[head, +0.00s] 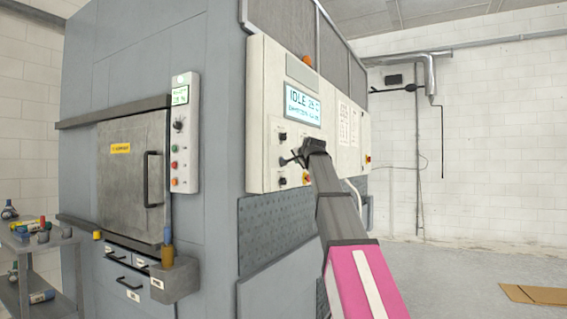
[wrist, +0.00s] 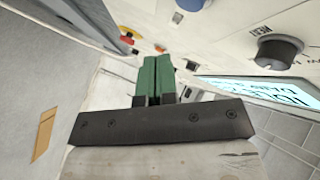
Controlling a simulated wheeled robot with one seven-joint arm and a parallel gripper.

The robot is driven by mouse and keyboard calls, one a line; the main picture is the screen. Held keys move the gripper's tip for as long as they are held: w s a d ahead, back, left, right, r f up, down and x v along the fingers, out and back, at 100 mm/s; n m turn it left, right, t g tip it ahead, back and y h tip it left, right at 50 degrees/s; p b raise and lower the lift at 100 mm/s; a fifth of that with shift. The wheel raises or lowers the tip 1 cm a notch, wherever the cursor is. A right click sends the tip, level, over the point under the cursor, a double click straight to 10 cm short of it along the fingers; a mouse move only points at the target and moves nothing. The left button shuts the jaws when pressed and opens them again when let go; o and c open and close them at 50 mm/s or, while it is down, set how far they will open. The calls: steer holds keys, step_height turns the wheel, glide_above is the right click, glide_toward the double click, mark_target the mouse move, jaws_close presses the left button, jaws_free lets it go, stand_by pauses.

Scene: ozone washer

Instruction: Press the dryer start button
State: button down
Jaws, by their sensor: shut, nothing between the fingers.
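The white main control panel (head: 262,95) is on the right face of the large grey machine, with a lit display (head: 302,105) reading IDLE. My gripper (head: 291,160) is in front of this panel's lower part, between two black knobs; its fingers are shut and empty. In the wrist view the shut green fingers (wrist: 155,60) point at the panel; I cannot tell whether they touch it. Beyond them are a red button on a yellow base (wrist: 127,34) and a small orange button (wrist: 160,48). No readable label marks the dryer start button, and my arm hides part of the panel.
A smaller panel (head: 184,135) with red, green and orange buttons is beside the closed door (head: 130,170). A cart (head: 40,250) with bottles stands at left. The right floor is mostly clear.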

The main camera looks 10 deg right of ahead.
steer(key=shift+w+a, duration=0.45)
steer(key=shift+a, duration=0.2)
steer(key=shift+w+a, duration=0.45)
steer(key=shift+a, duration=0.15)
steer(key=shift+a, duration=0.1)
stand_by(1.1)
steer(key=shift+w+a, duration=0.25)
steer(key=shift+w+a, duration=0.3)
steer(key=shift+a, duration=0.1)
stand_by(0.9)
steer(key=shift+s+d, duration=0.1)
stand_by(0.3)
steer(key=shift+s+d, duration=0.45)
steer(key=shift+d, duration=0.2)
steer(key=shift+s+d, duration=0.1)
steer(key=s+d, duration=0.1)
steer(key=d, duration=0.1)
steer(key=s+d, duration=0.1)
steer(key=shift+s+d, duration=0.4)
